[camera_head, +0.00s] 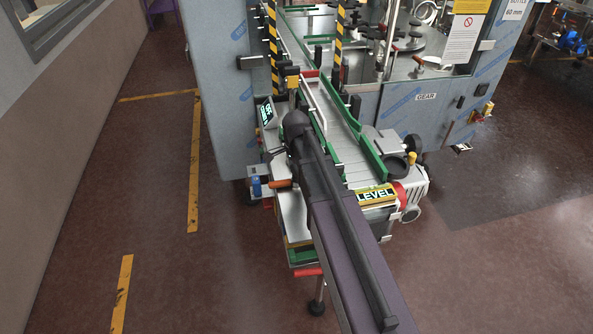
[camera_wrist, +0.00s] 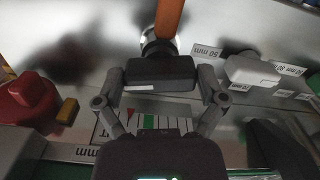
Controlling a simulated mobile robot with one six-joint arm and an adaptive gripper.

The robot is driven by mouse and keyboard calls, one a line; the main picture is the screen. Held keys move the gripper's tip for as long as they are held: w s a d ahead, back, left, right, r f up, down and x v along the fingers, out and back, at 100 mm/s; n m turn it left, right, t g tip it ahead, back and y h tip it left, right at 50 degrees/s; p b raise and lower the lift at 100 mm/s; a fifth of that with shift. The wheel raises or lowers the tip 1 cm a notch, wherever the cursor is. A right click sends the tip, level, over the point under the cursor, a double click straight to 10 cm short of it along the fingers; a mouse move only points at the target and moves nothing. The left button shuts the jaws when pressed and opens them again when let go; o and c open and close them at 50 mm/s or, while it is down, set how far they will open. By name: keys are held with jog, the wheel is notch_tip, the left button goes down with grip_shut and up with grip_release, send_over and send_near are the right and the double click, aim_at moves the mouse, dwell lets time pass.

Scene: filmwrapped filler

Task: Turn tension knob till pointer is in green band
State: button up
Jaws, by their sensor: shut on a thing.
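In the wrist view, my gripper (camera_wrist: 161,84) is shut on a black block-like knob (camera_wrist: 160,72), with one finger on each side. A thin white mark runs along the knob's lower edge. A white scale plate with a green band (camera_wrist: 149,122) and a red patch sits just below the knob. My gripper body hides its lower part. I cannot make out the pointer or tell which band it is in. In the head view, my dark arm hides the gripper and the knob.
An orange handle (camera_wrist: 170,18) rises just behind the knob. A red knob (camera_wrist: 28,97) is at left and a white clamp block (camera_wrist: 250,70) at right, beside millimetre labels. In the head view, the conveyor (camera_head: 340,125) runs beside my arm; the left floor is clear.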

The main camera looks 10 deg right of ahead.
jog(key=n, duration=0.3)
jog(key=shift+s+n, duration=0.1)
jog(key=shift+n, duration=0.3)
jog(key=n, duration=0.3)
jog(key=shift+d+n, duration=0.1)
jog(key=shift+n, duration=0.2)
jog(key=n, duration=0.3)
jog(key=shift+s+n, duration=0.1)
jog(key=shift+n, duration=0.2)
jog(key=shift+d+n, duration=0.1)
jog(key=shift+n, duration=1.8)
jog(key=o, duration=0.8)
jog(key=shift+m, duration=0.4)
